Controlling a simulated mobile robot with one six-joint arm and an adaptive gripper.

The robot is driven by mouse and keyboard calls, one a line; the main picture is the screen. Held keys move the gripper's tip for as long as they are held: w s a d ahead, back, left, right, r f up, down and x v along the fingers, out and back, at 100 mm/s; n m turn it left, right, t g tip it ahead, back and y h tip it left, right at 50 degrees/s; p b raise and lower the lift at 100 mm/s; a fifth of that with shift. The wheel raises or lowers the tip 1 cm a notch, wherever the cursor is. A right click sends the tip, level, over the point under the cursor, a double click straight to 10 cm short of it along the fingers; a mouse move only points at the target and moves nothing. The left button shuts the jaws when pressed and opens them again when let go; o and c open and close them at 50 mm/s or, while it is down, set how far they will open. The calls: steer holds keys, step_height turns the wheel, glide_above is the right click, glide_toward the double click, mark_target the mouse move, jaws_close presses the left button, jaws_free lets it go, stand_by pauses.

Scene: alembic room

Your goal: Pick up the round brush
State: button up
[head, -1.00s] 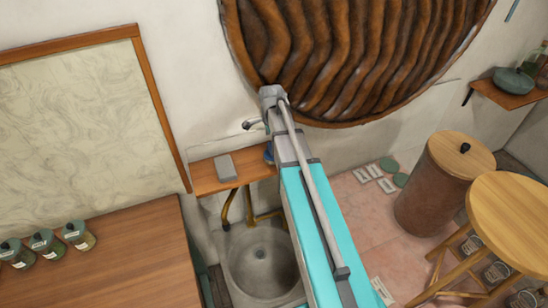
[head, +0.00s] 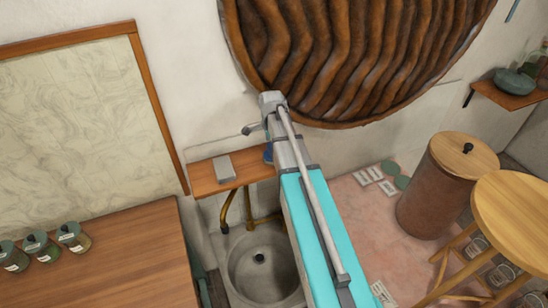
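I cannot make out the round brush for certain. A small blue thing (head: 268,156) shows at the right of the wooden wall shelf (head: 204,184), mostly hidden behind my arm; I cannot tell what it is. My turquoise and grey arm reaches over the sink towards the wall. At its far end, a small grey part that may belong to my gripper (head: 250,129) sticks out to the left, above the shelf. The fingers cannot be made out, and whether they hold anything is hidden.
A grey block (head: 224,168) lies on the shelf. Below is a round sink (head: 240,272) with brass pipes. A wooden counter (head: 120,265) with several jars (head: 74,237) is at left. A lidded bin (head: 435,205) and a round stool (head: 515,215) stand at right. A large ribbed disc (head: 345,60) hangs above.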

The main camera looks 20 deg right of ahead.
steer(key=shift+f+b, duration=1.2)
steer(key=shift+f, duration=0.25)
steer(key=shift+c, duration=0.3)
steer(key=c, duration=0.9)
